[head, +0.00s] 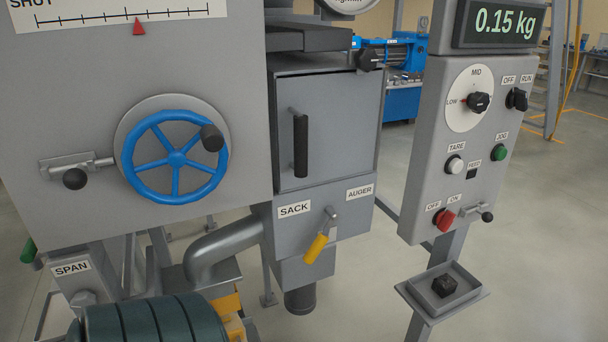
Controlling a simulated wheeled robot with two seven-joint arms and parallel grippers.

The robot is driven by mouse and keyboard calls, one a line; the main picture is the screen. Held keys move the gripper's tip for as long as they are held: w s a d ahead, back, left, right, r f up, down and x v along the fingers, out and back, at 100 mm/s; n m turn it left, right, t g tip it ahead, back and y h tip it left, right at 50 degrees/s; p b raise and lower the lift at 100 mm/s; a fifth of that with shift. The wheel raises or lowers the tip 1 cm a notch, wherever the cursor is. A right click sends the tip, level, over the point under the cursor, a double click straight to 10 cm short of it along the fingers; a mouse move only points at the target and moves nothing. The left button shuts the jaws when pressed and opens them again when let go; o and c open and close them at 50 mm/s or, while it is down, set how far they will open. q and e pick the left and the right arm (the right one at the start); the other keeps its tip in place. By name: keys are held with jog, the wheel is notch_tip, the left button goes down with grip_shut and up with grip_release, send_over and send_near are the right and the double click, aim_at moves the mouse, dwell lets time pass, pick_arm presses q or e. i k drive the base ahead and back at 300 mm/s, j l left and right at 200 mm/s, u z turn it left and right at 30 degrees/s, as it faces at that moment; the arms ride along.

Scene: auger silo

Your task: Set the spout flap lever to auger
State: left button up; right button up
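The spout flap lever (318,246) has a yellow grip on a short metal arm. Its pivot is on the front of the grey spout box (328,240), below the door. The grip hangs down and to the left, leaning toward the side with the SACK label (294,209). The AUGER label (359,191) is to the upper right of the pivot. Nothing touches the lever. Neither of my grippers shows in the head view.
A blue handwheel (175,157) and a black-knobbed latch (75,178) are on the left panel. A grey door with a black handle (300,146) is above the lever. A control box (430,130) stands at right, with a small tray (442,292) below. Floor shows between.

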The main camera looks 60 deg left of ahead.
aim_at(320, 242)
jog(key=u, duration=1.6)
